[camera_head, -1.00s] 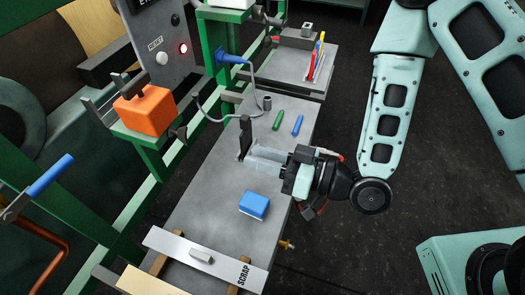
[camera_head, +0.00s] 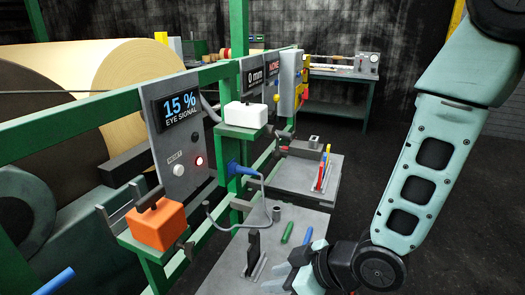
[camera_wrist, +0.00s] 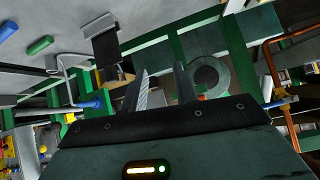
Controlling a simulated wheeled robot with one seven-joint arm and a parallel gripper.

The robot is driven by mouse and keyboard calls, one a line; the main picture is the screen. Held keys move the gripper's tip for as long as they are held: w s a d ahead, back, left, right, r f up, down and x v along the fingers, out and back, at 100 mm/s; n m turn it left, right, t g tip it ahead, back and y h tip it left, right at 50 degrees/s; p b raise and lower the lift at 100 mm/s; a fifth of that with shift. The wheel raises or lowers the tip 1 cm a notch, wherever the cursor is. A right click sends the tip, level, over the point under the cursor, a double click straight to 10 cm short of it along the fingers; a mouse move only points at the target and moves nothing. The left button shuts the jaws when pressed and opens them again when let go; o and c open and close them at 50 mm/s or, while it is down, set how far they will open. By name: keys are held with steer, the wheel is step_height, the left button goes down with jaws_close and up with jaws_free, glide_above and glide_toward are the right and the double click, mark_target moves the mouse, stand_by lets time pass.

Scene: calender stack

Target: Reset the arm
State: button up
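My gripper (camera_wrist: 160,80) shows in the wrist view with its two fingers apart and nothing between them. In the head view my arm comes down from the upper right. My gripper there is low in the picture, over the grey bench (camera_head: 224,278) and near an upright black bracket (camera_head: 252,252), its fingers partly cut off or unclear. The bracket also shows in the wrist view (camera_wrist: 105,45), above and left of the fingers. I cannot tell whether they touch.
A green rod (camera_head: 287,232) and a blue rod (camera_head: 307,236) lie beyond the gripper. An orange block (camera_head: 160,226) is on a green frame at left, below the EYE SIGNAL panel (camera_head: 178,115). Dark floor (camera_head: 425,262) is clear at right.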

steer(key=s+d+r+m+g+h, duration=0.4)
steer(key=s+d+r+h, duration=0.4)
steer(key=s+d+r, duration=0.3)
steer(key=shift+s+r, duration=0.35)
steer(key=shift+s, duration=0.65)
